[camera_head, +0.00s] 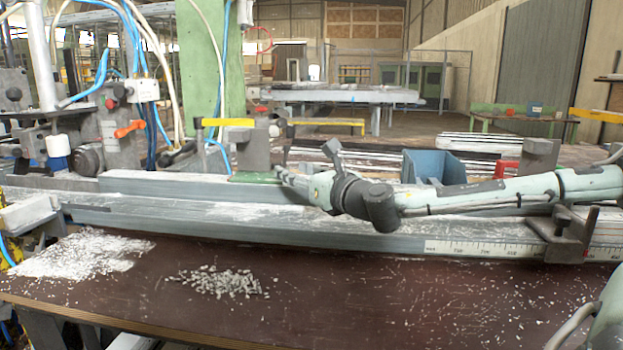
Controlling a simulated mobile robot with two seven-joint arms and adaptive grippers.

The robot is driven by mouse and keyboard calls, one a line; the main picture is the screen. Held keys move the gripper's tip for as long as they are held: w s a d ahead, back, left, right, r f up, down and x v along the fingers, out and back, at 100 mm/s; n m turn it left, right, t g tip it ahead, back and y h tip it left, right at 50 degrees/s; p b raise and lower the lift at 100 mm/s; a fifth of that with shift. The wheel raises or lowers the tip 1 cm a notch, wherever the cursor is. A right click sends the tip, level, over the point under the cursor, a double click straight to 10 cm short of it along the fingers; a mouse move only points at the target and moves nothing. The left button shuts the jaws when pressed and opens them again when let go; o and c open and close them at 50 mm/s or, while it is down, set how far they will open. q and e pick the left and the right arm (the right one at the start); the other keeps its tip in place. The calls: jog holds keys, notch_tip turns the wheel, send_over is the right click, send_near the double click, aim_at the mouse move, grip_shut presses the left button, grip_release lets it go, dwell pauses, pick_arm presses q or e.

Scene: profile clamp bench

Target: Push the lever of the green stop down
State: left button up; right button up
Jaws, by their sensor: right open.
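The green stop shows its green base (255,178) on the rail, left of the picture's middle, with a grey block (252,153) standing on it. A yellow lever (228,122) sticks out to the left from near the block's top and lies about level, with a dark upright piece at its left end. My right gripper (284,173) reaches in from the right, low over the rail, at the right edge of the green base. It is open, with nothing seen between its fingers; whether it touches the base I cannot tell. My left gripper is not in view.
An orange lever (130,128) sits on the machine at left, with hoses around it. A blue bin (432,166) and a red part (507,169) lie behind my right arm. A dark stop (568,237) stands at the rail's right. White chips (222,282) litter the brown tabletop.

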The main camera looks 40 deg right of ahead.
jog(key=shift+s+a+r, duration=0.1)
jog(key=shift+s+a, duration=0.1)
jog(key=shift+s, duration=0.4)
jog(key=shift+s+a, duration=0.1)
jog(key=shift+s, duration=2.1)
